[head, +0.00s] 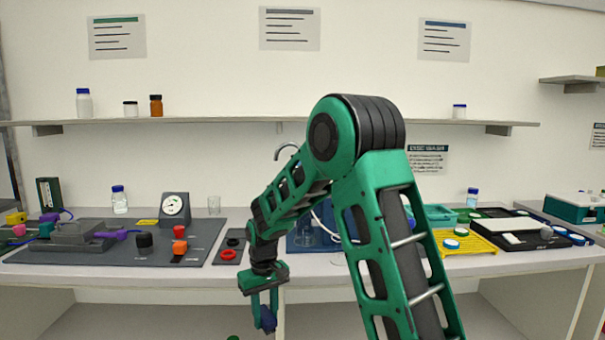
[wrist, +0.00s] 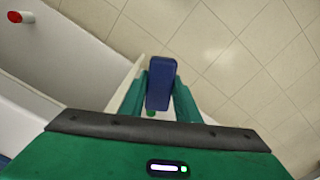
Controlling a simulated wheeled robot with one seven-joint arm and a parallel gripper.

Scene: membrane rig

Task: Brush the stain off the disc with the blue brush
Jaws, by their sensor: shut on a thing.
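My gripper (head: 264,308) hangs pointing down in front of the bench's front edge, left of centre in the head view. It is shut on a dark blue block-like piece (head: 268,319), which looks like the blue brush. In the wrist view the blue brush (wrist: 160,83) sits between the two green fingers (wrist: 158,100), with floor tiles beyond it. Its bristles cannot be made out. Small round pieces with white tops, one of them (head: 451,244), lie at the yellow rack on the right. I cannot tell which is the disc, and no stain can be made out.
The bench (head: 330,268) carries a grey mat (head: 105,262) with a gauge (head: 174,206) and knobs at left, and a yellow rack (head: 478,246) and a black tray (head: 515,222) at right. My arm hides the bench's middle. A red cylinder (wrist: 14,17) shows in the wrist view.

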